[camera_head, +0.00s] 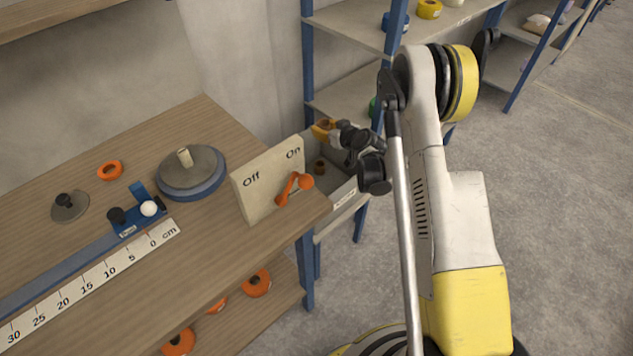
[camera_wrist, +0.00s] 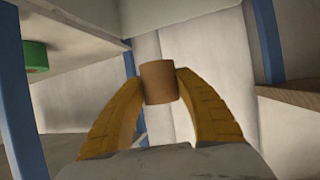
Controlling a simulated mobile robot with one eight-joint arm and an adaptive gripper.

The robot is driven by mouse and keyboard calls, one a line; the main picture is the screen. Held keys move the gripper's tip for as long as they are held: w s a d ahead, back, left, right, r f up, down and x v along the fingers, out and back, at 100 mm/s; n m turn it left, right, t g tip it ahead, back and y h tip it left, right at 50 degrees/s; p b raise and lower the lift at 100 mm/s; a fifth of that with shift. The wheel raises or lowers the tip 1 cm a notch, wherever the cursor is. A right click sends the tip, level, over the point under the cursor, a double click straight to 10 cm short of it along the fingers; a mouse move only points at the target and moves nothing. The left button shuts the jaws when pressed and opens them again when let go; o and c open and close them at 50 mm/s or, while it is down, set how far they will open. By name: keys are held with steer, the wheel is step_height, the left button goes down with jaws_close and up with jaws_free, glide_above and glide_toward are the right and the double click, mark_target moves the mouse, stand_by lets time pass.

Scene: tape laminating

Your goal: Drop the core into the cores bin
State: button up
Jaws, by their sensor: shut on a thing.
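A brown cylindrical core (camera_wrist: 158,82) is pinched between the two yellow fingertips of my gripper (camera_wrist: 159,84) in the wrist view. In the head view my gripper (camera_head: 323,129) is above the grey bin (camera_head: 346,189) behind the switch panel, and the held core is hard to make out there. The bin has a white label on its front that is too small to read. Another small brown core (camera_head: 320,167) shows inside the bin.
The On/Off panel (camera_head: 262,184) with its orange lever stands at the workbench (camera_head: 225,240) edge, left of the bin. A blue-and-grey turntable (camera_head: 190,172) and an orange ring (camera_head: 110,170) are on the bench. Shelves (camera_head: 345,22) with tape rolls stand behind.

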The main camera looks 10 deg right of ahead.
step_height(320, 180, down, 9)
steer(key=b, duration=0.3)
steer(key=shift+w+r, duration=0.2)
steer(key=shift+w, duration=0.05)
steer(key=o, duration=0.9)
step_height(320, 180, up, 10)
steer(key=shift+r, duration=0.1)
